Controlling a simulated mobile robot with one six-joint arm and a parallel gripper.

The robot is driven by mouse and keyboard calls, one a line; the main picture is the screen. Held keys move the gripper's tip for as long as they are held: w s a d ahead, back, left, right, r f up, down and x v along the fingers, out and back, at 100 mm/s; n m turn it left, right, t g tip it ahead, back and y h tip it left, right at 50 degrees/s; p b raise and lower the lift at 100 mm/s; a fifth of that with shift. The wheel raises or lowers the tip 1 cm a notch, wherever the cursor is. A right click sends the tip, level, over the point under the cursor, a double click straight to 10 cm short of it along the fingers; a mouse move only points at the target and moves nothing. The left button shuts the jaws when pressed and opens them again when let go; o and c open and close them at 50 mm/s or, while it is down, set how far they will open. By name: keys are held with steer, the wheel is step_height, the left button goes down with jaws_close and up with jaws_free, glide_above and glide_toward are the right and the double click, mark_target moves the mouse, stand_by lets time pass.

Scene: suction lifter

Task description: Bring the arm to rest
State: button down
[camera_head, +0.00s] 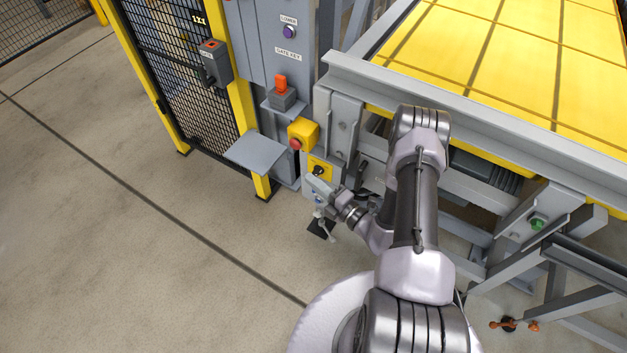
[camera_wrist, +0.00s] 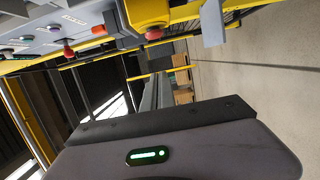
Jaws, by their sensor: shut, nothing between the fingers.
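My gripper (camera_head: 320,229) hangs in front of the grey and yellow lifter station, low beside the yellow switch plate, over bare floor. Its fingers are shut and hold nothing. My arm bends down from the lifter's front edge to it.
The yellow lifter table (camera_head: 480,50) has a grey front rail (camera_head: 450,118). A yellow box with a red button (camera_head: 303,134), a small grey shelf (camera_head: 255,152) and a mesh gate (camera_head: 170,70) stand left of my gripper. Open concrete floor (camera_head: 120,240) lies at the left.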

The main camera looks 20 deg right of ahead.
steer(key=s+a+r+n+g+y, duration=0.1)
steer(key=a+r+n+g+y, duration=0.4)
steer(key=a+r+n, duration=0.35)
steer(key=s+a+r+n+g+y, duration=0.1)
steer(key=a+r+n+g+y, duration=0.35)
steer(key=r+n, duration=0.55)
steer(key=s+a+r+n+g+h, duration=0.3)
steer(key=s+r+n+g, duration=0.15)
steer(key=s+n, duration=0.3)
steer(key=s+a+r+n+g+h, duration=0.3)
steer(key=s+r+n, duration=0.2)
steer(key=s+n, duration=0.25)
steer(key=s+d+r+n+t+h, duration=0.5)
steer(key=d+n+h, duration=0.3)
steer(key=n, duration=0.4)
steer(key=shift+d+r+t, duration=0.15)
steer(key=shift+r+t, duration=0.45)
